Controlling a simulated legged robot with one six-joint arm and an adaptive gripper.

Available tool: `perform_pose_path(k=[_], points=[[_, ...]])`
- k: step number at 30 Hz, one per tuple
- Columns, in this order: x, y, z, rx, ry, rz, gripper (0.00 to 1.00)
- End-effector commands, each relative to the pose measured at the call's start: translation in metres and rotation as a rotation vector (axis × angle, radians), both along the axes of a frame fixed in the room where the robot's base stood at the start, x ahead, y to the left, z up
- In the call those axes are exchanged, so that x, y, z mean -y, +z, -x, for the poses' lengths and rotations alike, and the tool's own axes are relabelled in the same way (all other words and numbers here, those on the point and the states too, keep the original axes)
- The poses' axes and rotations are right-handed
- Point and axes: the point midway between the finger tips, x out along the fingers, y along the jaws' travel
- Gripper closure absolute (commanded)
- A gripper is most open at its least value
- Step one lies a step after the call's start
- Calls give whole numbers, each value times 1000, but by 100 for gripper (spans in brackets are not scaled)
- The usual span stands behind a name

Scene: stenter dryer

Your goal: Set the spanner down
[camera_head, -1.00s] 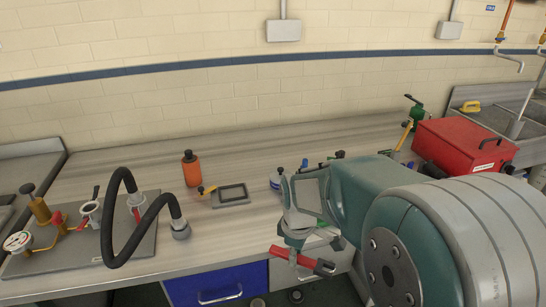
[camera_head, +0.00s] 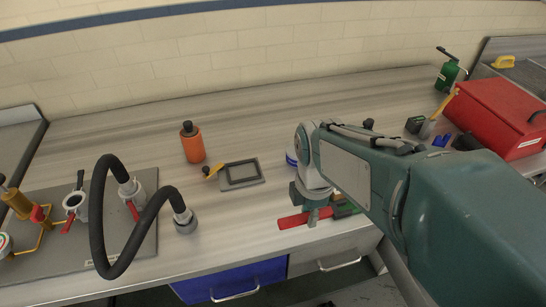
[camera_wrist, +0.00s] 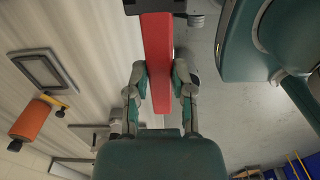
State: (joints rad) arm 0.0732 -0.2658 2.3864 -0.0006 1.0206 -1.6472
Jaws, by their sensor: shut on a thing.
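The red spanner (camera_head: 292,220) is in my gripper (camera_head: 312,212), over the front edge of the workbench (camera_head: 235,225). In the wrist view the red spanner (camera_wrist: 157,50) runs lengthwise between the two fingers of my gripper (camera_wrist: 159,80), which press on it from both sides. Its dark end shows at the top of that view. The bench top lies to the left of the spanner there and grey floor to the right. I cannot tell how high it is above the bench. My arm hides part of the bench behind the gripper.
A grey rectangular frame (camera_head: 242,173) lies left of my gripper, with an orange bottle (camera_head: 192,143) behind it. A black hose (camera_head: 100,210) loops above a plate with valves at left. A red toolbox (camera_head: 498,115) stands at right.

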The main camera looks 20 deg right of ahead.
Motion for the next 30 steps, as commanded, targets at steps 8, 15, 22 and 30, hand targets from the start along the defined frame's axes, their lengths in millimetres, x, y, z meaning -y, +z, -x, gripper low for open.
perform_pose_path(k=[8,15,22,30], points=[[-12,-22,-46,-4,0,0,100],[-21,-51,-79,-5,-1,0,100],[-27,-78,-101,-2,-1,0,100],[-29,-106,-109,-4,-2,0,100]])
